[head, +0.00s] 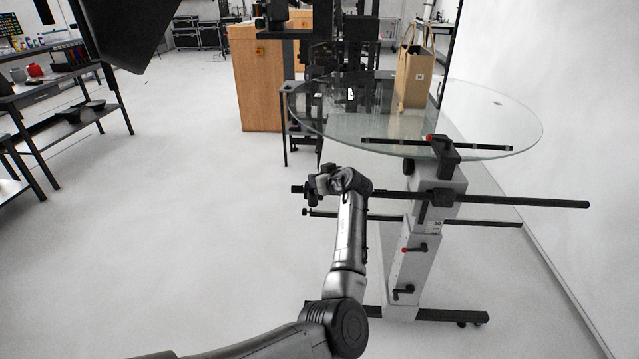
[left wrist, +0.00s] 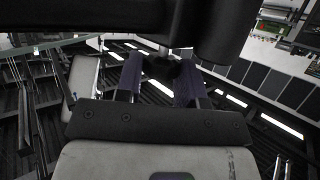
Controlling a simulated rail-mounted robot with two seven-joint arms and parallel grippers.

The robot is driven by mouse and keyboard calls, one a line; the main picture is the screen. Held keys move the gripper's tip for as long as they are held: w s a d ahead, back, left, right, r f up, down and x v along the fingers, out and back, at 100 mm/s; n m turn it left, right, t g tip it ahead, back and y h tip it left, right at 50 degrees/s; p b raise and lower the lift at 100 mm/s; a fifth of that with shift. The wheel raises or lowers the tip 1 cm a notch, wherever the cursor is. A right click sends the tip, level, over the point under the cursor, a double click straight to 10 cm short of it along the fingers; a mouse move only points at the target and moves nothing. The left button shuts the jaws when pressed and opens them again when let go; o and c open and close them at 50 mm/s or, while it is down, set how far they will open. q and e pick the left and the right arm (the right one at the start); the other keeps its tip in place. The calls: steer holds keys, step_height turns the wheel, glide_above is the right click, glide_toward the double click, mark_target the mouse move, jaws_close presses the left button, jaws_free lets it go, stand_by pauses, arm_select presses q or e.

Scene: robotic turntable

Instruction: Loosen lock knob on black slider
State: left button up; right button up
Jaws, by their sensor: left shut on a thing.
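My left gripper (head: 322,181) is at the left end of the long black horizontal bar (head: 520,201) on the turntable stand. A small black part (head: 297,189), which looks like the black slider, shows just left of it. In the left wrist view the two dark fingers of my left gripper (left wrist: 159,72) are shut on a small black knob (left wrist: 160,67), below a large dark part (left wrist: 90,16). The knob is mostly hidden by the gripper in the head view. My right gripper is in neither view.
A thinner bar (head: 480,222) runs below. A shelf (head: 70,115) stands left; floor between is clear.

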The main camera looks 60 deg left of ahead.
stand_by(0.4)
arm_select(q)
steer(key=o, duration=0.9)
steer(key=shift+d+r, duration=0.15)
steer(key=shift+d, duration=0.1)
steer(key=shift+p+v, duration=1.7)
steer(key=shift+v, duration=4.9)
